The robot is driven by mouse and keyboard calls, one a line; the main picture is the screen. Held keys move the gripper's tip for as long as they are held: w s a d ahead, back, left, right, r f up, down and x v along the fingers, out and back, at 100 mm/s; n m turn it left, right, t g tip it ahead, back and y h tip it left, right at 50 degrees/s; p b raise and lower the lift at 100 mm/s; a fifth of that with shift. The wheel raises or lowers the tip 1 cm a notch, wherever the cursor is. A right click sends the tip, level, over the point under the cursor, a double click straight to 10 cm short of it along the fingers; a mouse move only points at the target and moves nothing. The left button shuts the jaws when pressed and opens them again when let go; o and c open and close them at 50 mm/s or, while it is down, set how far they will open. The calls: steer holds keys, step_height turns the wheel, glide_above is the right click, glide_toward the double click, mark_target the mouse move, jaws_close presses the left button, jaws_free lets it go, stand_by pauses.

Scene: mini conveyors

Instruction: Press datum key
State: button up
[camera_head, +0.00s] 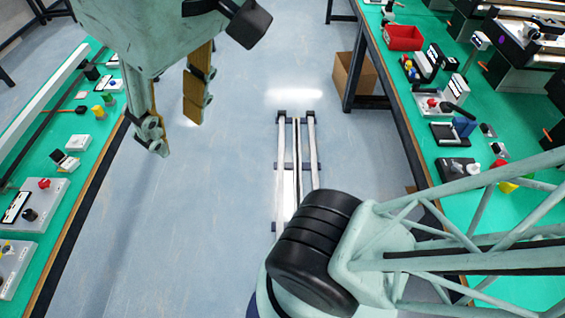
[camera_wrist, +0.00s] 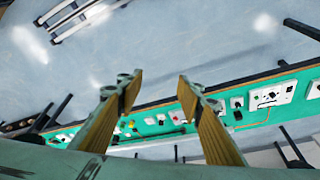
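My gripper (camera_head: 177,137) hangs at the upper left of the head view, above the floor beside the left bench. Its two fingers are apart with nothing between them; they also show apart in the wrist view (camera_wrist: 160,79). No key can be read as the datum key at this size. On the left bench stands a grey control box (camera_head: 55,197) with a red button (camera_head: 44,184), a display and a black knob. A second grey box (camera_head: 12,262) is partly cut off at the left edge. The gripper touches none of these.
The left green bench (camera_head: 74,200) also carries a small white switch box (camera_head: 78,142) and a flip-lid device (camera_head: 65,160). The right bench holds a red bin (camera_head: 403,38) and several devices. A cardboard box (camera_head: 353,80) stands on the floor. The aisle around my rail is clear.

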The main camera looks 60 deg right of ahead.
steer(key=shift+s+f, duration=0.2)
steer(key=shift+f, duration=0.05)
jaws_close()
stand_by(1.0)
